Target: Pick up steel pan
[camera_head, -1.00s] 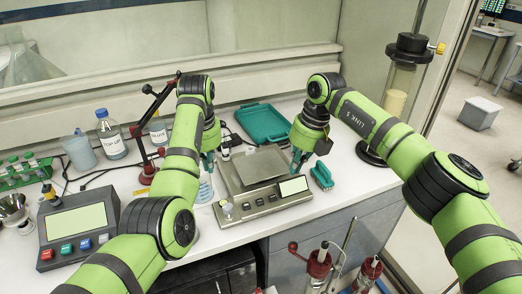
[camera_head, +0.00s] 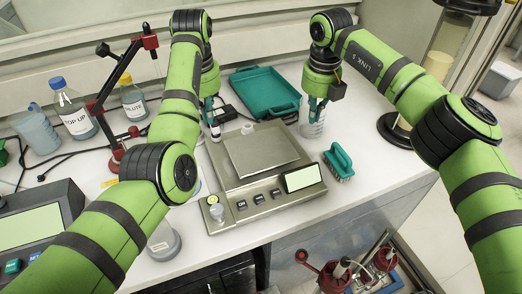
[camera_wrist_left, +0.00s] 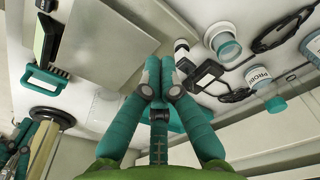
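The steel pan (camera_head: 262,148) is a flat square plate lying on top of the grey balance (camera_head: 240,212), which has a lit display at its front right. The pan also shows in the left wrist view (camera_wrist_left: 128,28). My left gripper (camera_head: 212,132) hangs beside the balance's back left corner, apart from the pan. In the left wrist view its fingertips (camera_wrist_left: 158,78) meet with nothing seen between them. My right gripper (camera_head: 316,108) points down behind the balance's right side, at a clear glass vessel (camera_head: 312,128); whether it grips the glass is unclear.
A green tray (camera_head: 265,88) lies behind the balance, and a green brush (camera_head: 338,160) lies to its right. A red-jointed stand (camera_head: 115,100) and labelled bottles (camera_head: 72,108) are at the left. A glass jar (camera_head: 163,243) stands by the balance's front left.

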